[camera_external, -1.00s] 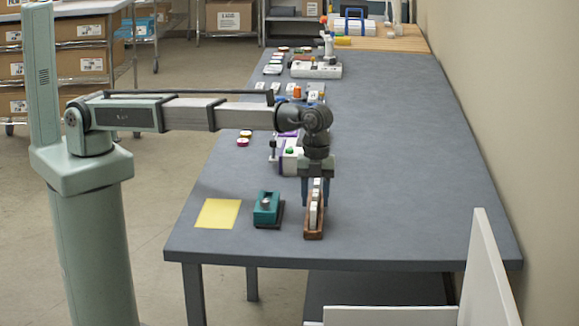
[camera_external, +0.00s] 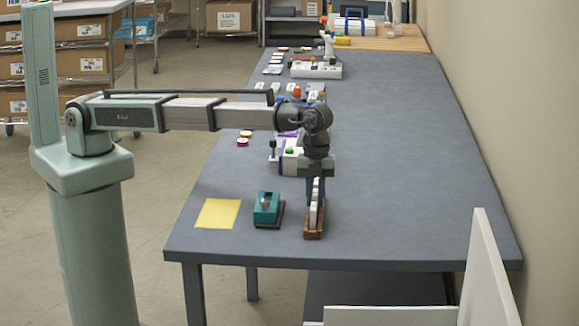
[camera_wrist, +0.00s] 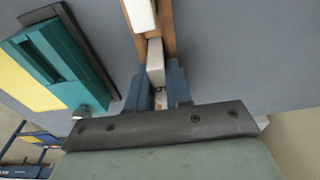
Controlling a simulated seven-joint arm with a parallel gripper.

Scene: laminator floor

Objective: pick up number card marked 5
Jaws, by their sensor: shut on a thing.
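A narrow wooden rack (camera_external: 314,234) stands near the front edge of the grey table and holds white number cards (camera_external: 313,213) in a row. My gripper (camera_external: 316,192) points straight down over the far part of this rack. In the wrist view, my gripper (camera_wrist: 157,90) has its two blue fingers on either side of one pale card (camera_wrist: 155,58), shut on it. The card is still in line with the rack (camera_wrist: 168,32). Another white card (camera_wrist: 140,13) sits beyond it in the rack. No number can be read on any card, so I cannot tell which is marked 5.
A teal device (camera_external: 267,208) on a dark base stands just left of the rack, close to my gripper. A yellow sheet (camera_external: 217,213) lies further left. The table's right side is clear.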

